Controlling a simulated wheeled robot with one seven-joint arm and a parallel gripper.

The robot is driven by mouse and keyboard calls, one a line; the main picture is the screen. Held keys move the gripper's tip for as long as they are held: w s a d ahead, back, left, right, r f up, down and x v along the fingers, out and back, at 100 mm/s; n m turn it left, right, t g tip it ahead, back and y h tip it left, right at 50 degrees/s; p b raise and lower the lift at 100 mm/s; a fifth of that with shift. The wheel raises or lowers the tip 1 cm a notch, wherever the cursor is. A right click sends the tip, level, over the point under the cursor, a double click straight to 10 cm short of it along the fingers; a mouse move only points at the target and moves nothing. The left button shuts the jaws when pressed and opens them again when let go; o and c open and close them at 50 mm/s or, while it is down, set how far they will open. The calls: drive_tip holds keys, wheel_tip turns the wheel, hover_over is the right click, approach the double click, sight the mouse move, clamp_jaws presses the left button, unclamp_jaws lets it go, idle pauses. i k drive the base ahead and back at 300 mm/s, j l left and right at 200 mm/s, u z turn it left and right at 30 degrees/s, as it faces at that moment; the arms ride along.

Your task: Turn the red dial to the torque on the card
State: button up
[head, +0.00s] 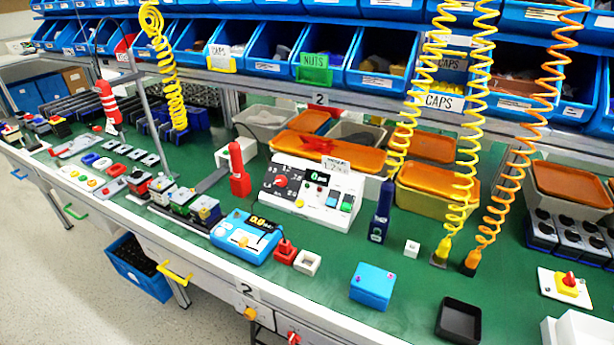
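The red dial (281,181) sits on the sloped face of a white control box (309,201) in the middle of the bench. Small printed marks ring the dial, too small to read surely; I cannot tell where its pointer stands. A green-lit display (317,177) is right of the dial and seems to show a zero. The white card (336,165) stands on the box's top edge; it seems to read "TORQUE" with about "1.2" below, partly illegible. The box also carries a blue button, a yellow button and a green switch. My gripper is not in view.
A red upright tool (240,171) stands left of the box and a dark blue one (381,212) right of it. A blue meter (245,237) and a red block (285,251) lie in front. Coiled yellow (470,110) and orange cords (526,120) hang at right.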

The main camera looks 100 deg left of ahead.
sight(281, 182)
drive_tip(key=u, duration=2.45)
